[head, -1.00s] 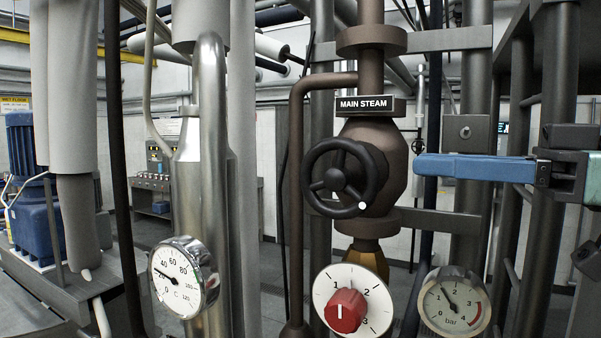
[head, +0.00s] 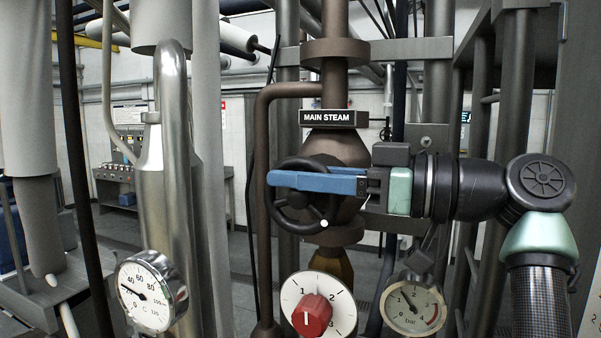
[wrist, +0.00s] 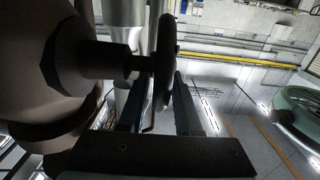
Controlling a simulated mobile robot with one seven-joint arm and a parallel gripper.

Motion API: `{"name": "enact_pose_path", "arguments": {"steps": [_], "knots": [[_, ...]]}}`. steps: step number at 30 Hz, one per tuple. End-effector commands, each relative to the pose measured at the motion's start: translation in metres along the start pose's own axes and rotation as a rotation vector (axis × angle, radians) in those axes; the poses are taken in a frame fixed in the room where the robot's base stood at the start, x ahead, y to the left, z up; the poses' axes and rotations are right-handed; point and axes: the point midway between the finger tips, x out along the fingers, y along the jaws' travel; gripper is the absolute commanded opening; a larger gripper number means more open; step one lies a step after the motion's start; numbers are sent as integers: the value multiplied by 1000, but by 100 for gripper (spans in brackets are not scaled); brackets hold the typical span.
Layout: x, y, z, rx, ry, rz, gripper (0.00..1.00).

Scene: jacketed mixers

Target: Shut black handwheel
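The black handwheel (head: 297,201) is on the brown steam valve below the MAIN STEAM sign (head: 333,118). A white dot marks its lower right rim. My gripper (head: 275,180) reaches in from the right, and its blue fingers cross in front of the wheel's upper part, hiding some of the rim and spokes in the head view. In the wrist view the wheel (wrist: 166,60) is seen edge-on. Its rim lies between my two spread fingers (wrist: 160,95), with a gap visible, so my gripper is open. Whether a finger touches the rim cannot be told.
A red knob (head: 312,314) on a white dial sits below the valve. A pressure gauge (head: 412,308) is to its right, and a temperature gauge (head: 150,290) is at lower left. Vertical pipes flank the valve closely on both sides.

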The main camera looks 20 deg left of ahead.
Motion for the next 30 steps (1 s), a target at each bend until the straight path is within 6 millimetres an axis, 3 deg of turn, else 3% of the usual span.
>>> {"name": "enact_pose_path", "arguments": {"steps": [1,5,6,20,30], "knots": [[0,0,0,0,0,0,25],[0,0,0,0,0,0,2],[0,0,0,0,0,0,0],[-1,0,3,1,38,-1,0],[-5,-1,10,2,260,-5,0]]}}
